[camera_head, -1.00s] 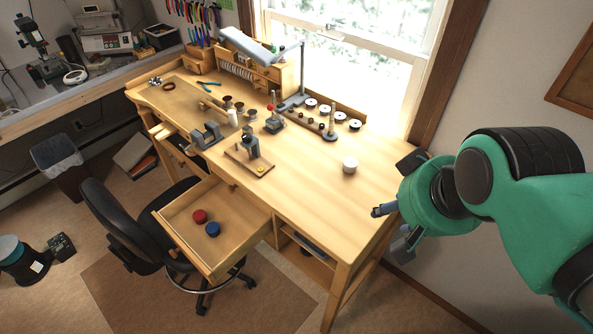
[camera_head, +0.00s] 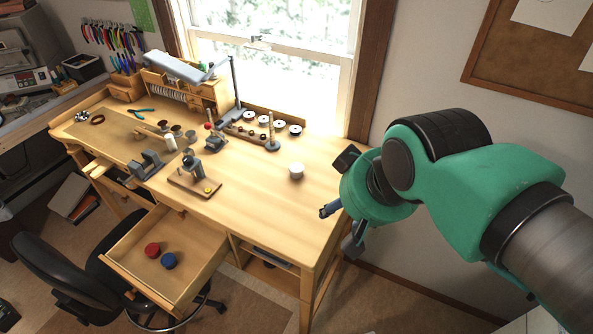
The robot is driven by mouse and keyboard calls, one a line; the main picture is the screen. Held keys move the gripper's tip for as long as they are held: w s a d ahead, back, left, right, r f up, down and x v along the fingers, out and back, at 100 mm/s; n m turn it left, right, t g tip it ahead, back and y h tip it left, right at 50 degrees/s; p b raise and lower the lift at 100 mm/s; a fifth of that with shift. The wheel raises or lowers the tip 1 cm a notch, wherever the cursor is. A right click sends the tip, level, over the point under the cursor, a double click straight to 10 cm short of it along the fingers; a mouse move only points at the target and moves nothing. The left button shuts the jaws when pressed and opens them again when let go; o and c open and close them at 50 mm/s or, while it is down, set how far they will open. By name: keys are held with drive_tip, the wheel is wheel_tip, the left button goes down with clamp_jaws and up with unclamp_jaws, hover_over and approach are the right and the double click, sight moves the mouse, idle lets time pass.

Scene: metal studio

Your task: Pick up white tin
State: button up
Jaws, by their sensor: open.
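A small white tin (camera_head: 296,171) stands on the right part of the wooden workbench (camera_head: 262,203), with clear wood around it. My gripper (camera_head: 338,226) is at the bench's right edge, to the right of the tin and nearer to me. Its fingers are apart and empty, one pointing left and one lower down. My green arm hides part of the gripper and the wall behind it.
An open drawer (camera_head: 205,262) holds a red tin (camera_head: 152,250) and a blue tin (camera_head: 168,260). A small stand (camera_head: 195,178), a vise (camera_head: 146,165) and several spools stand left of the white tin. A black chair (camera_head: 60,275) is at the front left.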

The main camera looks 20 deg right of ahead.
drive_tip(key=shift+o, duration=0.8)
drive_tip(key=shift+w+r, duration=0.1)
drive_tip(key=w+r+m+g+p, duration=0.15)
drive_tip(key=w+p, duration=0.25)
drive_tip(key=w, duration=0.6)
drive_tip(key=w+r+m+g+p, duration=0.1)
drive_tip(key=w+r+m+p, duration=0.2)
drive_tip(key=w, duration=0.7)
drive_tip(key=w+d+f+m+g+p, duration=0.2)
drive_tip(key=w+f+p, duration=0.6)
drive_tip(key=w+f, duration=0.7)
drive_tip(key=shift+w+d+f+m+g, duration=0.25)
drive_tip(key=shift+w+m+g, duration=0.3)
drive_tip(key=shift+w+m, duration=0.6)
